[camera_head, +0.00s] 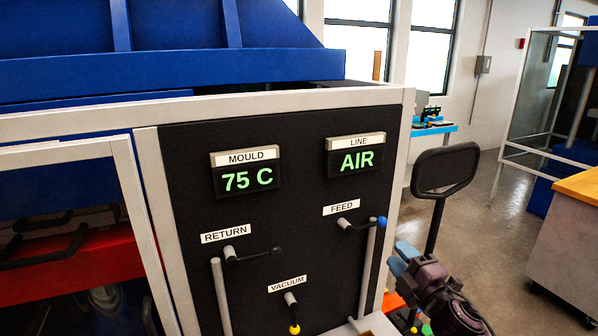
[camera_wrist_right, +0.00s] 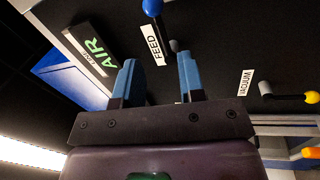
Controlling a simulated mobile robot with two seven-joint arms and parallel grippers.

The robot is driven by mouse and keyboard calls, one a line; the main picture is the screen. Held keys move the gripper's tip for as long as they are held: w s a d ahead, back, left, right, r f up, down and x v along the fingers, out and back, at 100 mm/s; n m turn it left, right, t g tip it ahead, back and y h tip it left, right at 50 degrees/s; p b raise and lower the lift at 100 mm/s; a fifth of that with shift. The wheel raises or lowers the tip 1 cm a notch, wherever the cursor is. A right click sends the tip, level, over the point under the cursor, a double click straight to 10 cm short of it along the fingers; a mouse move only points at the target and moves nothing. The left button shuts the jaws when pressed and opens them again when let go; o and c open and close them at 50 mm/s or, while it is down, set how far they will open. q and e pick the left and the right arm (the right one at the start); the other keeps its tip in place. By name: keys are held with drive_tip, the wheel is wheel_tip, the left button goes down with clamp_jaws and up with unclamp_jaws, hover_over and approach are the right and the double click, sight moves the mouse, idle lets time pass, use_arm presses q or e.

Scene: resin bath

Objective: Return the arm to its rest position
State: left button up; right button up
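My right gripper (camera_head: 402,256) has blue fingers and is in front of the panel's right edge, below the feed lever's blue knob (camera_head: 382,222). In the right wrist view the fingers (camera_wrist_right: 158,75) stand apart with nothing between them. The blue knob (camera_wrist_right: 152,7) shows beyond the fingertips, apart from them, near the FEED label (camera_wrist_right: 155,45). The feed lever (camera_head: 361,226) lies roughly level, its knob to the right. My left gripper is not in view.
The black panel (camera_head: 300,215) shows "75 C" and "AIR". The return lever (camera_head: 257,256) points right; the vacuum lever's yellow knob (camera_head: 295,329) hangs down. Open floor (camera_head: 500,225) lies right, before a wood-topped cabinet (camera_head: 575,240).

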drive_tip(key=s+d+f+m+g+h, duration=0.2)
drive_tip(key=s+f+m+g+h, duration=0.4)
drive_tip(key=s+f+m, duration=1.3)
drive_tip(key=s+f+g, duration=0.1)
drive_tip(key=s+f, duration=0.6)
drive_tip(key=s, duration=0.2)
drive_tip(key=shift+d+f, duration=0.35)
